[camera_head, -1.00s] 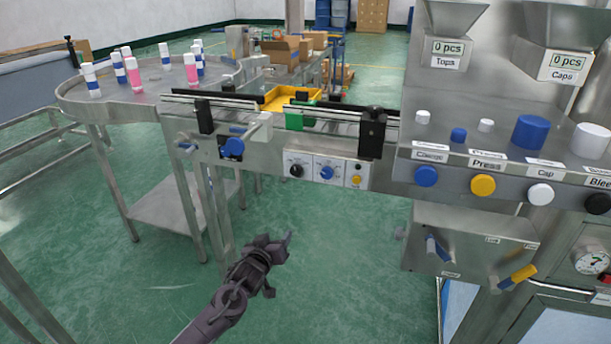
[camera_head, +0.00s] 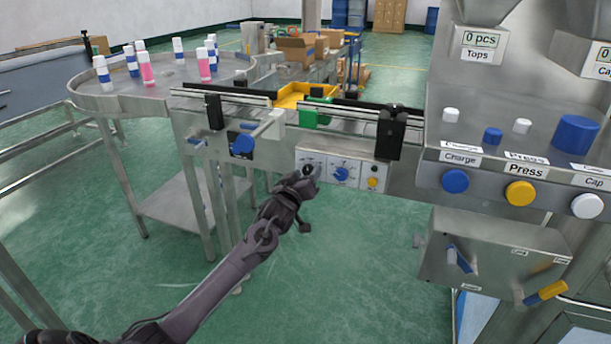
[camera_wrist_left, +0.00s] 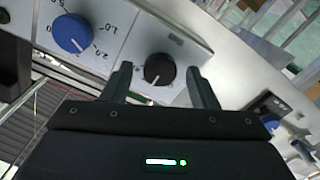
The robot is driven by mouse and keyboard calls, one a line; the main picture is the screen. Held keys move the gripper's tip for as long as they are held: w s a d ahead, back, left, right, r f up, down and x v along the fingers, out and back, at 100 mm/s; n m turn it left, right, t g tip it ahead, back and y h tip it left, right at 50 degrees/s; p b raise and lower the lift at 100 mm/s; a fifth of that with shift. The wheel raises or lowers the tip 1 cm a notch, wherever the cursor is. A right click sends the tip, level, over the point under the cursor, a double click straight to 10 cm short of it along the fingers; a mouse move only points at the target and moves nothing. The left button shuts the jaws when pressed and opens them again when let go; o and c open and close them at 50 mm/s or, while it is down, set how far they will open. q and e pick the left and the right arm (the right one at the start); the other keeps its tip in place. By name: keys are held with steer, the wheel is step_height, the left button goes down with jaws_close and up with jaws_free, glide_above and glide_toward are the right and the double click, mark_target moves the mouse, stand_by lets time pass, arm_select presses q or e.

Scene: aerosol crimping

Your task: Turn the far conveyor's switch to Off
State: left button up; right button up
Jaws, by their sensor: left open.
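The black switch knob (camera_wrist_left: 159,70) with a white pointer line sits on a light control panel (camera_head: 357,169) on the front of the conveyor. In the left wrist view it lies between the two fingertips of my left gripper (camera_wrist_left: 160,80), which is open. A gap shows on each side of the knob. In the head view my left gripper (camera_head: 307,180) reaches up to the panel's left part and largely hides the black knob. My right gripper is not in view.
A blue dial (camera_head: 340,174) sits right beside the black knob, with a yellow button (camera_head: 372,183) beyond it. A round table (camera_head: 150,103) with several bottles stands at the back left.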

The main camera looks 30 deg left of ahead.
arm_select(q)
steer(key=shift+w, duration=0.1)
steer(key=shift+c, duration=0.2)
steer(key=c, duration=0.9)
steer(key=shift+c, duration=0.2)
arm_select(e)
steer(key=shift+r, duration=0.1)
arm_select(q)
steer(key=shift+n, duration=0.3)
steer(key=n+p, duration=0.5)
steer(key=n, duration=0.2)
steer(key=shift+n, duration=0.3)
steer(key=shift+n+p, duration=0.45)
steer(key=shift+n, duration=0.25)
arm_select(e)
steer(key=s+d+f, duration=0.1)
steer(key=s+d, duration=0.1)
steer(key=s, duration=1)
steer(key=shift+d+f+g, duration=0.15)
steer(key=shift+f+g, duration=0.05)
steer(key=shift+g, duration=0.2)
arm_select(q)
steer(key=shift+n, duration=0.3)
